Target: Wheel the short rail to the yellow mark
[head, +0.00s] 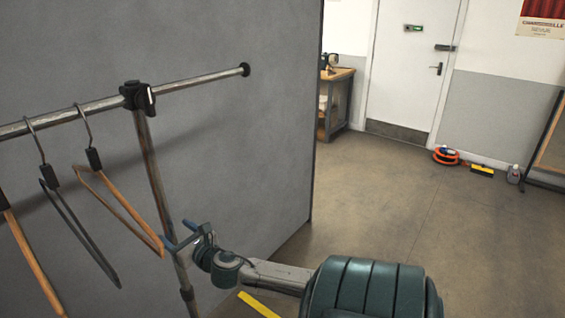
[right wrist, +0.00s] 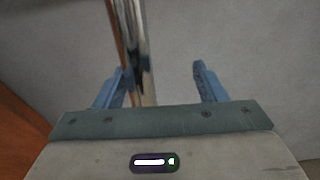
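The short rail (head: 200,82) is a metal bar on an upright post (head: 152,175), with a black clamp at the joint. Several hangers, wooden (head: 125,205) and dark (head: 80,230), hang from it at the left. A yellow mark (head: 258,304) lies on the floor at the bottom of the head view, partly cut off. My right gripper (head: 176,233) is at the post, its blue fingers apart. In the right wrist view the post (right wrist: 140,50) stands between the open fingers (right wrist: 163,82), nearer the left one. The rail's base is out of view. My left gripper is not in view.
A grey partition (head: 240,150) stands close behind the rail. Open floor (head: 390,190) lies to the right. Along the far wall are a workbench (head: 342,73), a white door (head: 408,70), an orange reel (head: 446,155), a yellow-and-black item (head: 481,170) and a bottle (head: 514,174).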

